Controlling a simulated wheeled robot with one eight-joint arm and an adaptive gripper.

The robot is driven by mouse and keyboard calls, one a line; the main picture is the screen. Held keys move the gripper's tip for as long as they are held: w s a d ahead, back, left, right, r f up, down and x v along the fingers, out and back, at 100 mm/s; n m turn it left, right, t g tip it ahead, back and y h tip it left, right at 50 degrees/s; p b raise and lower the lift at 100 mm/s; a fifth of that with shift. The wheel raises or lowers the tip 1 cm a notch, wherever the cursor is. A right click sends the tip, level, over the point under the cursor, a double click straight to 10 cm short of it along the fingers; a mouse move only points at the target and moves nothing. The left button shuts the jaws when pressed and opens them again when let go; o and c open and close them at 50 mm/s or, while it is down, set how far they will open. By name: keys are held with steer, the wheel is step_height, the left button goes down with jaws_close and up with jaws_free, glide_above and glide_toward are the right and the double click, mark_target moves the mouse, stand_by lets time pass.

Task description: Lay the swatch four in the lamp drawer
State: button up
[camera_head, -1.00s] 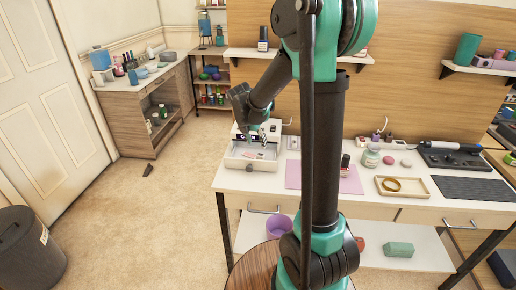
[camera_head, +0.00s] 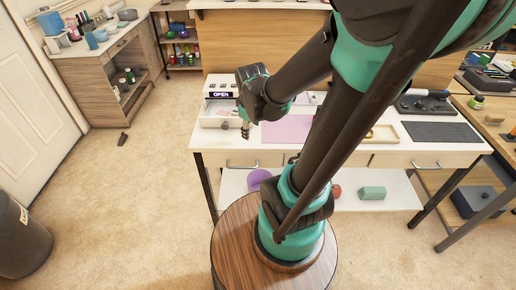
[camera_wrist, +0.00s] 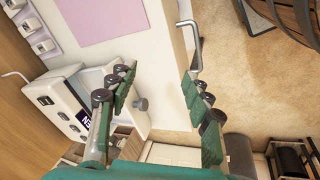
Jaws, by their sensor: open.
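The white lamp (camera_head: 221,90) with a lit display reading OPEN stands at the left end of the desk. Its drawer (camera_head: 210,121) faces the desk's front edge, and my arm's end partly covers it. In the wrist view the lamp body (camera_wrist: 45,90) is at left, and the grey drawer knob (camera_wrist: 140,104) shows between my fingers. I cannot make out swatch four in either view.
A pink mat (camera_head: 287,129) lies right of the lamp. A tray (camera_head: 384,133) and dark mat (camera_head: 442,132) are farther right. A metal handle (camera_wrist: 190,45) projects from the desk front near my fingers. Several small white blocks (camera_wrist: 40,47) line the desk's back.

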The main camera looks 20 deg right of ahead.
steer(key=s+f+m, duration=0.3)
steer(key=s+m, duration=0.4)
steer(key=m, duration=0.1)
steer(key=shift+s+f+m+y, duration=0.25)
steer(key=shift+s+m+y, duration=0.1)
steer(key=shift+m+y, duration=0.05)
steer(key=shift+d, duration=0.1)
stand_by(0.4)
